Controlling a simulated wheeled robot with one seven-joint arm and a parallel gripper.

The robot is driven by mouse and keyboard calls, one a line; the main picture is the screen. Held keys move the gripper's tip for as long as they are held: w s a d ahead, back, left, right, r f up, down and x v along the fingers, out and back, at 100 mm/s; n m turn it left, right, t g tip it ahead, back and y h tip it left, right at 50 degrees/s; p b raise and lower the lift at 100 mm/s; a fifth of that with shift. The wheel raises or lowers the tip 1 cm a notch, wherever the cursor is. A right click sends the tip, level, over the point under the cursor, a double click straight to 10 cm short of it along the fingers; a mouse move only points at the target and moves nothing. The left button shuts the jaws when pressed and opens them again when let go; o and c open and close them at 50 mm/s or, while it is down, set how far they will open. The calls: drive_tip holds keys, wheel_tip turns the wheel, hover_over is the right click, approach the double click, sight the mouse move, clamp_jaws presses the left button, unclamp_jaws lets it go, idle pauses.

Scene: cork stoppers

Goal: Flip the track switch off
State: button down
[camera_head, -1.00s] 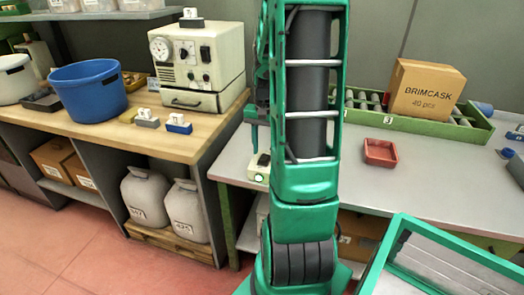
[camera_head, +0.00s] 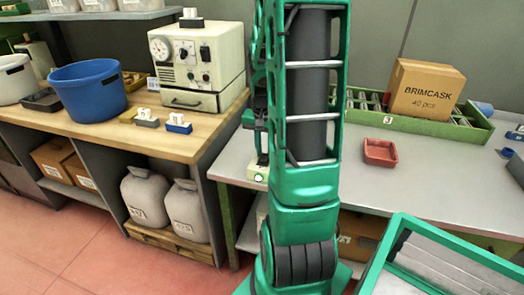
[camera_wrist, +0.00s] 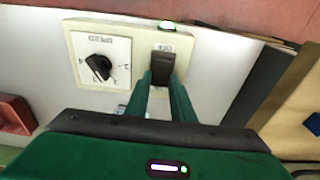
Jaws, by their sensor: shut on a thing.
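The control box (camera_wrist: 140,42) is cream, with a white dial plate carrying a black knob (camera_wrist: 99,67) and a black switch lever (camera_wrist: 163,62), the track switch, to its right. A lamp (camera_wrist: 167,26) beyond the switch glows green. My gripper (camera_wrist: 163,82) is shut on the switch lever, its two green fingers at the lever's sides. The lever's lower part is hidden between the fingers. In the head view the control box (camera_head: 257,173) sits at the grey table's left front edge, partly hidden by my arm, and its green lamp (camera_head: 259,178) shows lit.
The grey table (camera_head: 430,170) holds a red tray (camera_head: 380,153) and a cardboard box (camera_head: 425,90) on a green roller conveyor (camera_head: 455,131). A wooden bench (camera_head: 80,124) at left bears a blue tub (camera_head: 88,91) and a cream machine (camera_head: 195,60).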

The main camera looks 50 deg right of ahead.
drive_tip(key=shift+s+a+t+h, duration=0.1)
drive_tip(key=shift+a+t+h, duration=0.2)
drive_tip(key=shift+h, duration=0.4)
drive_tip(key=shift+a+t+h, duration=0.25)
drive_tip(key=shift+t+h, duration=0.05)
drive_tip(key=shift+h, duration=0.4)
drive_tip(key=c, duration=1.5)
unclamp_jaws()
drive_tip(key=shift+r, duration=0.2)
drive_tip(key=v, duration=1)
drive_tip(key=shift+a+r, duration=0.1)
drive_tip(key=shift+r, duration=0.1)
